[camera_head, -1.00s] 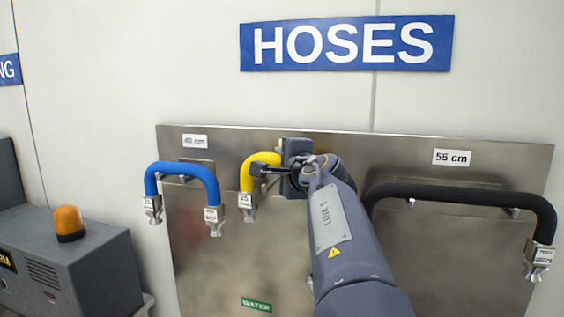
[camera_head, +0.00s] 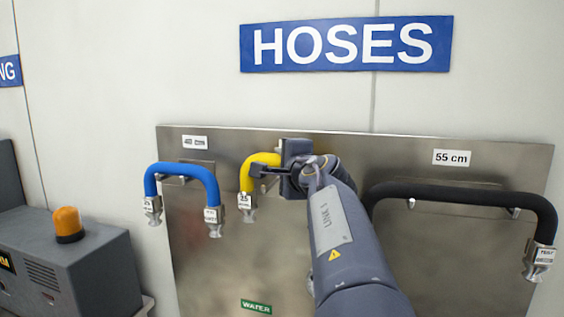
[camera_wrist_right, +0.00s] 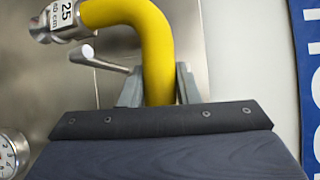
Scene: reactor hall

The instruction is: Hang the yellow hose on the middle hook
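The yellow hose (camera_head: 258,162) is at the middle place on the steel panel, its metal end fitting (camera_head: 246,203) hanging at the left. The right part of the hose is hidden behind my right gripper (camera_head: 275,172). My left gripper is out of view.
A blue hose (camera_head: 182,170) hangs on the left hook and a black hose (camera_head: 460,194) on the right. The HOSES sign (camera_head: 346,44) is above the panel (camera_head: 225,280). A grey machine with an orange lamp (camera_head: 67,223) stands at lower left.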

